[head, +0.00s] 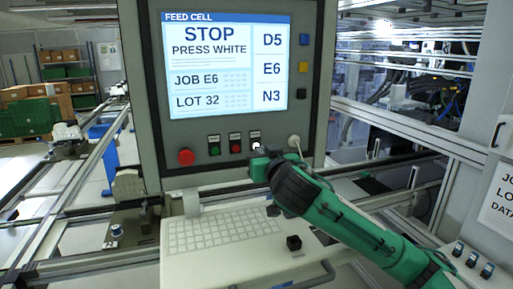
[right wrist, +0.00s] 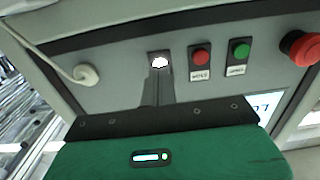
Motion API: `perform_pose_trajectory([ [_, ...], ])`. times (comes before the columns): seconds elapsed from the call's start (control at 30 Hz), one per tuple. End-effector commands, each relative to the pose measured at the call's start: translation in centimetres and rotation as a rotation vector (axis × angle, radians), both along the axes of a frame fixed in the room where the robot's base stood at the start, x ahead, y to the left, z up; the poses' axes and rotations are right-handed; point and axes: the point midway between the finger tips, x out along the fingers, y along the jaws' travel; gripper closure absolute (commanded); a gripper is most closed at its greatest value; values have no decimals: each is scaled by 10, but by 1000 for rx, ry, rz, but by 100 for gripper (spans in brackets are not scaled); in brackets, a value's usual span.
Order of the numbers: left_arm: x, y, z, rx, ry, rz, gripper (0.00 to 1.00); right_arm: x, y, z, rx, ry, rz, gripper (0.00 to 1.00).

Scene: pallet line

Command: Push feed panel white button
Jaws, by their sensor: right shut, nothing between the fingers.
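The feed panel (head: 230,130) stands upright ahead, with a lit screen (head: 225,65) reading "STOP PRESS WHITE". Its white button (head: 256,145) is at the right end of the button row and glows white. In the right wrist view the white button (right wrist: 160,62) shows just beyond my fingertips. My right gripper (head: 259,158) is shut and empty, its tips close to the white button and slightly below it in the head view. The right wrist view shows the closed fingers (right wrist: 157,82) covering the button's near edge. I cannot tell whether they touch it. My left gripper is not in view.
Left of the white button are a red button (head: 235,147), a green button (head: 214,149) and a large red mushroom knob (head: 186,157). A pale round fitting (head: 294,141) is to the right. A keyboard shelf (head: 225,230) with a black knob (head: 293,242) lies below.

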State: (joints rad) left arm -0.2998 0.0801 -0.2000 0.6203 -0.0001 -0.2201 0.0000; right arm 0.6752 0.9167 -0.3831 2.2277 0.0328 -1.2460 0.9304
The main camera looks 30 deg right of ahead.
Motion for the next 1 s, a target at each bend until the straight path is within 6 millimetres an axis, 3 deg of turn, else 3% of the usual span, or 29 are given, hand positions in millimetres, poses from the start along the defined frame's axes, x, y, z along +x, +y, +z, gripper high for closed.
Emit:
perform_pose_trajectory([
  [1.0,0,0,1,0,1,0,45,10,-2,0,1,1,0,100],
])
